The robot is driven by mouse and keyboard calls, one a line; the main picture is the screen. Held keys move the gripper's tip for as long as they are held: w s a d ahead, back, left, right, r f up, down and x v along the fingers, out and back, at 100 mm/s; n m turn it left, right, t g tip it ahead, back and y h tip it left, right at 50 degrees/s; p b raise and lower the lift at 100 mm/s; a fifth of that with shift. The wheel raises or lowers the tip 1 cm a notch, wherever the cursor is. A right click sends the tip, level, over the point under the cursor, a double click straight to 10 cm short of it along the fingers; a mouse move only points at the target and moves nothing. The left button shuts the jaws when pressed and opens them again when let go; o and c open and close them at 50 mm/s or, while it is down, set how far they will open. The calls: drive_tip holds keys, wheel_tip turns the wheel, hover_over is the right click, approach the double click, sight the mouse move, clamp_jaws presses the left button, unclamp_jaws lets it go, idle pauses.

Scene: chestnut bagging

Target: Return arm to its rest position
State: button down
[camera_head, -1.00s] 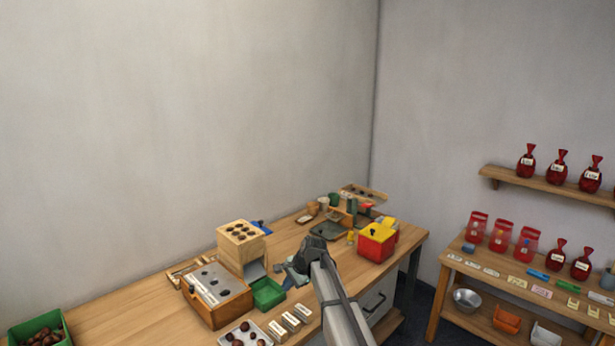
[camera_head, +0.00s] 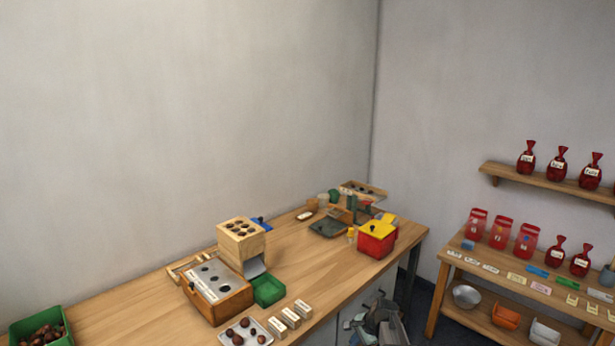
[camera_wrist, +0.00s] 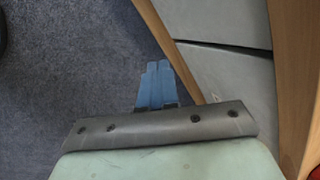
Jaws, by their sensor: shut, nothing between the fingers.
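My gripper (camera_wrist: 155,84) shows in the wrist view as two blue fingers side by side, touching, with nothing between them. It points at the grey-blue carpet (camera_wrist: 75,70) beside the wooden bench's edge and grey drawer fronts. In the head view my arm's end is at the bottom, in front of the bench (camera_head: 150,290) and below its top; the fingers are hard to make out there.
On the bench stand a wooden block with holes (camera_head: 241,262), a grey-topped sorting box (camera_head: 228,304), green bins (camera_head: 268,291), a white tray of chestnuts (camera_head: 230,342) and a red-and-yellow box (camera_head: 376,240). A side table (camera_head: 440,300) with red bags stands at right.

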drive_tip(key=s+f+n+g+h, duration=0.1)
drive_tip(key=s+f+n+g, duration=0.1)
drive_tip(key=s+f, duration=0.55)
drive_tip(key=s+f+n+g, duration=0.15)
drive_tip(key=s+f, duration=0.25)
drive_tip(key=s, duration=0.6)
drive_tip(key=s+f+n+g+h, duration=0.1)
drive_tip(key=s+f+n+g, duration=0.15)
drive_tip(key=s+f, duration=0.5)
drive_tip(key=s+f+n+g+h, duration=0.2)
drive_tip(key=s+n, duration=0.5)
drive_tip(key=s, duration=1.9)
drive_tip(key=shift+s+d+f+g, duration=0.25)
drive_tip(key=shift+s+d+g, duration=0.15)
drive_tip(key=shift+g, duration=0.4)
